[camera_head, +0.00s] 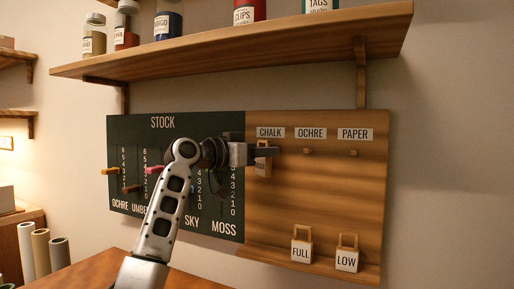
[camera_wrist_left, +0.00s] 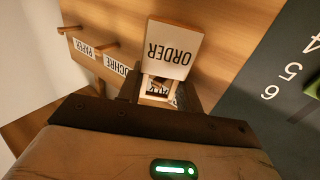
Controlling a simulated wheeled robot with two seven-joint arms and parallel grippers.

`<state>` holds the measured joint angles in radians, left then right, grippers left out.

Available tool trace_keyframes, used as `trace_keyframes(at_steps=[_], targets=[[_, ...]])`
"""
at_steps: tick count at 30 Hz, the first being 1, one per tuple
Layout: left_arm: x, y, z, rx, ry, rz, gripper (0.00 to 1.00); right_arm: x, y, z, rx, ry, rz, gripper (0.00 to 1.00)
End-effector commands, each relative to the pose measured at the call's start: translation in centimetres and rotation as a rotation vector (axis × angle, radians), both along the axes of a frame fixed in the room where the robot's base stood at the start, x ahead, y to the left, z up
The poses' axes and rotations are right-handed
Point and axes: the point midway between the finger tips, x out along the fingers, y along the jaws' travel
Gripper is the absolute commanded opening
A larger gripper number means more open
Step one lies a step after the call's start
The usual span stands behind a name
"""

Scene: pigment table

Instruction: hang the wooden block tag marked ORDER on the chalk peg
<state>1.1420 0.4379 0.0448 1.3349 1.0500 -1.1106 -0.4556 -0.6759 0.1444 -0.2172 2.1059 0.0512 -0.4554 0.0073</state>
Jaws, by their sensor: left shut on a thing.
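The wooden block tag marked ORDER (camera_head: 262,169) is at the board just below the CHALK label (camera_head: 270,132). In the left wrist view the ORDER tag (camera_wrist_left: 171,48) shows its white face upside down. My left gripper (camera_head: 272,151) is shut on the tag near its handle; its fingers (camera_wrist_left: 160,92) also show in the left wrist view. The chalk peg is hidden behind the gripper and tag, so I cannot tell whether the handle is around it. My right gripper is not in view.
The OCHRE peg (camera_head: 307,151) and PAPER peg (camera_head: 353,153) are bare. Tags marked FULL (camera_head: 301,250) and LOW (camera_head: 347,258) stand on the board's lower ledge (camera_head: 310,264). A shelf with jars (camera_head: 240,50) overhangs the board. The STOCK chart (camera_head: 135,150) has coloured sliders.

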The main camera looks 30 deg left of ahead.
Motion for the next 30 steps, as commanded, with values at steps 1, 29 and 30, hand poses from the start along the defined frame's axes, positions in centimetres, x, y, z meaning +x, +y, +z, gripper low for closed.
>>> trace_keyframes(at_steps=[1, 29, 30], targets=[[0.6, -0.2, -0.1, -0.002, -0.004, 0.01, 0.1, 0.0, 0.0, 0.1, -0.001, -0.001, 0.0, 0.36], [-8.7, 4.7, -0.1, -0.002, -0.012, 0.017, 0.61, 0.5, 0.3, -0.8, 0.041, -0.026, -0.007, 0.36], [-9.5, 5.1, 0.0, -0.002, -0.012, 0.016, 0.61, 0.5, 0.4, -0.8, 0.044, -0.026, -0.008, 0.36]])
